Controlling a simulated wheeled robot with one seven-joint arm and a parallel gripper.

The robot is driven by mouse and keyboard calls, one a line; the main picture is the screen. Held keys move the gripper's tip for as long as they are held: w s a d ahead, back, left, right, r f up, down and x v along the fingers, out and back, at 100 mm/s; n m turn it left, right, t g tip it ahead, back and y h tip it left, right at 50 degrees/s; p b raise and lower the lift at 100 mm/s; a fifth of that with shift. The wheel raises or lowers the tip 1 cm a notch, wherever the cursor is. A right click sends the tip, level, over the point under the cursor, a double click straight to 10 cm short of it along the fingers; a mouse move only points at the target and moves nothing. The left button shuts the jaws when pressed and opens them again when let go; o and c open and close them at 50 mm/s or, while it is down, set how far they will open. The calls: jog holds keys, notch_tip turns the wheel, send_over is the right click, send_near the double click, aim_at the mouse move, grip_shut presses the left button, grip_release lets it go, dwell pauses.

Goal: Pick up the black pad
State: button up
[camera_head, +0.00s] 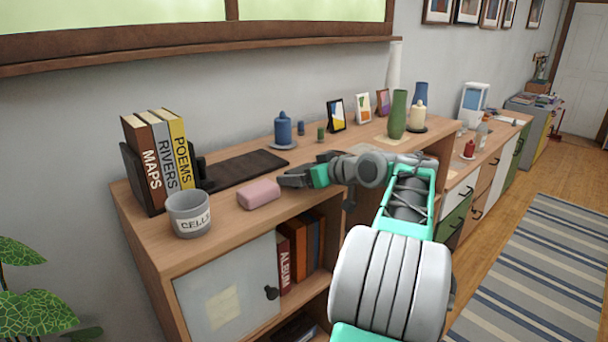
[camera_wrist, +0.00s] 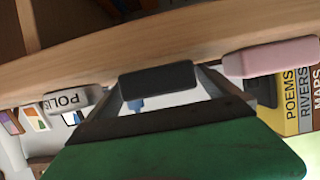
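The black pad (camera_wrist: 157,80) is a small dark block with rounded corners in the middle of the wrist view, at the front of the wooden top. My gripper (camera_head: 292,178) is low over that top in the head view, pointing left, and its dark parts blend with the pad there. In the wrist view my gripper (camera_wrist: 158,90) has one finger along each side of the pad. I cannot tell whether the fingers press on it or stand just clear, nor whether the pad touches the wood.
A pink block (camera_head: 258,194) and a grey cup (camera_head: 188,214) stand left of my gripper. A long flat dark slab (camera_head: 245,167) lies behind, beside books (camera_head: 158,160). A labelled tin (camera_wrist: 72,100) sits on the pad's other side. A blue jar (camera_head: 283,130) stands behind.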

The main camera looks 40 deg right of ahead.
jog(key=c, duration=1.2)
